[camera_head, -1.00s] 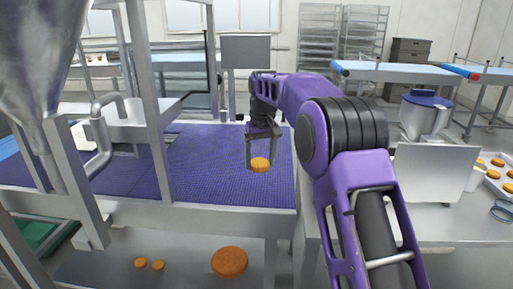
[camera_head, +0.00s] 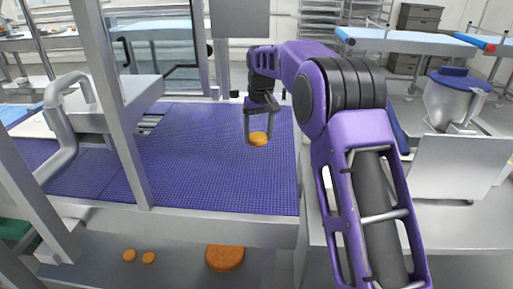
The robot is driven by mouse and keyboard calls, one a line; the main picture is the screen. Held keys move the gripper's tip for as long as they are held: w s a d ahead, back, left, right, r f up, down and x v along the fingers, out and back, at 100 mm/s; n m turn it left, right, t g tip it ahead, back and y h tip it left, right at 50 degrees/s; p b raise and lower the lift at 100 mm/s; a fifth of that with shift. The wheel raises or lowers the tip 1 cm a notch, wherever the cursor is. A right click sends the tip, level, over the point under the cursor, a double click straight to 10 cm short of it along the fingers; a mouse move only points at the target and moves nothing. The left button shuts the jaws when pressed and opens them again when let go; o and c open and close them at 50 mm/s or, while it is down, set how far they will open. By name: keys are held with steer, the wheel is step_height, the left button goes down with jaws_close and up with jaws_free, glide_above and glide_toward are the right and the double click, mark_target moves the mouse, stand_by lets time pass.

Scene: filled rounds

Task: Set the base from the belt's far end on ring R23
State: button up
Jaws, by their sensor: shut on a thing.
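My gripper (camera_head: 258,126) is shut on a small round orange-brown base (camera_head: 258,139), held between its two fingers. The base hangs above the far right part of the purple belt (camera_head: 215,165); the gap between base and belt is hard to judge. The rest of the belt that shows is bare. No ring marked R23 can be made out in this view.
Below the belt's front edge lie a larger brown round (camera_head: 225,257) and two small orange rounds (camera_head: 139,256). A steel post (camera_head: 118,110) stands at the left. A steel panel (camera_head: 461,167) and a blue-lidded hopper (camera_head: 455,95) stand on the right counter.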

mark_target(258, 158)
steer(key=shift+f+b, duration=0.35)
steer(key=shift+f, duration=2.5)
steer(key=shift+f, duration=0.15)
steer(key=o, duration=0.8)
